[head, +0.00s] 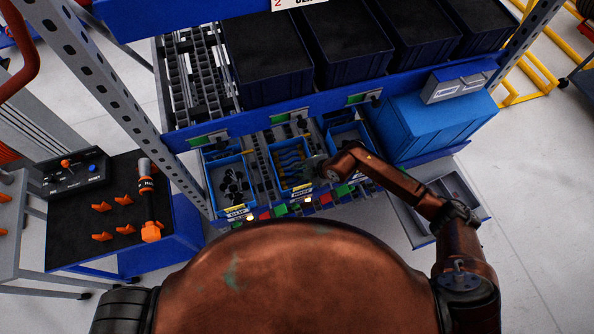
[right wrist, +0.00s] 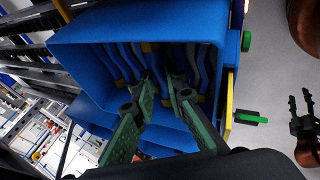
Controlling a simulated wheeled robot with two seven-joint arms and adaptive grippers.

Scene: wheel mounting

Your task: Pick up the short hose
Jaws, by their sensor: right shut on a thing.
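Several blue hoses (head: 291,158) lie side by side in a small blue bin (head: 303,185) on the lower shelf. In the right wrist view the hoses (right wrist: 195,65) fill the inside of the bin (right wrist: 110,32). My right gripper (head: 316,166) reaches into this bin from the right. In the right wrist view its green-padded fingers (right wrist: 160,84) converge at the hoses, shut on a hose whose gripped part is mostly hidden by the fingertips. My left gripper (right wrist: 300,102) shows at the right edge of the right wrist view, with its fingers apart and empty.
Another blue bin with black parts (head: 232,183) stands left of the hose bin. Large dark crates (head: 335,48) sit on the shelf above. A blue box (head: 425,120) is on the right. A side table (head: 75,225) holds a power tool and orange pieces.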

